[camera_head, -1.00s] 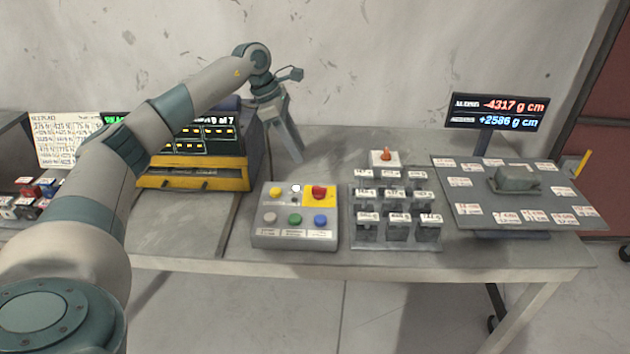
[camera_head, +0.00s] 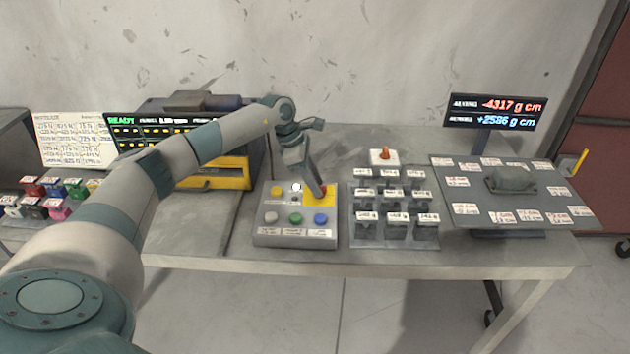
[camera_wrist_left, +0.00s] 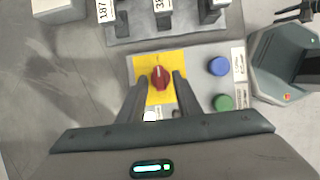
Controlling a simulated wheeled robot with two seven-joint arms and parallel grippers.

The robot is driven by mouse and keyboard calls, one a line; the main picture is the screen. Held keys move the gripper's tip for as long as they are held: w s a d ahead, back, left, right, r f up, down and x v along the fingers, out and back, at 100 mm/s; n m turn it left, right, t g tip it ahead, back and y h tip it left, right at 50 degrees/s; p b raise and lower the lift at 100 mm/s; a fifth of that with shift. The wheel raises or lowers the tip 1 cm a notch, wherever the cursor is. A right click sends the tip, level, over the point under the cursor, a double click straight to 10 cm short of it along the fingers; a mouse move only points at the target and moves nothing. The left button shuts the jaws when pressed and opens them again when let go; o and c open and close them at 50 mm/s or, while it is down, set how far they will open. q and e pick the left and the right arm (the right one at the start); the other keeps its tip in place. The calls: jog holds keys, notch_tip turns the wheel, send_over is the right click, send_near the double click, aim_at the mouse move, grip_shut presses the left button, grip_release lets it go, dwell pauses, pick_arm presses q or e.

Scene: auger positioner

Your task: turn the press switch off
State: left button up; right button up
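The control box (camera_head: 262,236) stands on the table with a yellow plate (camera_head: 320,205) at its back right corner. A red knob (camera_wrist_left: 160,77) sits on that plate; its ridge runs roughly in line with my fingers in the left wrist view. My left gripper (camera_head: 319,192) points down at the knob and mostly covers it in the head view. In the left wrist view its fingers are apart, one on each side of the knob, with visible gaps. Whether they touch it lower down I cannot tell.
The box also has a yellow button (camera_head: 277,191), a white lamp (camera_head: 296,187), and grey, green (camera_head: 295,218) and blue (camera_head: 320,218) buttons. Labelled weights (camera_head: 395,228) stand close on its right, with a white orange-topped switch (camera_head: 384,157) behind. A yellow-fronted machine (camera_head: 236,172) is left.

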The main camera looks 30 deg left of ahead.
pick_arm(q)
grip_shut()
pick_arm(e)
jog(key=shift+w+r, duration=0.1)
jog(key=shift+w, duration=0.15)
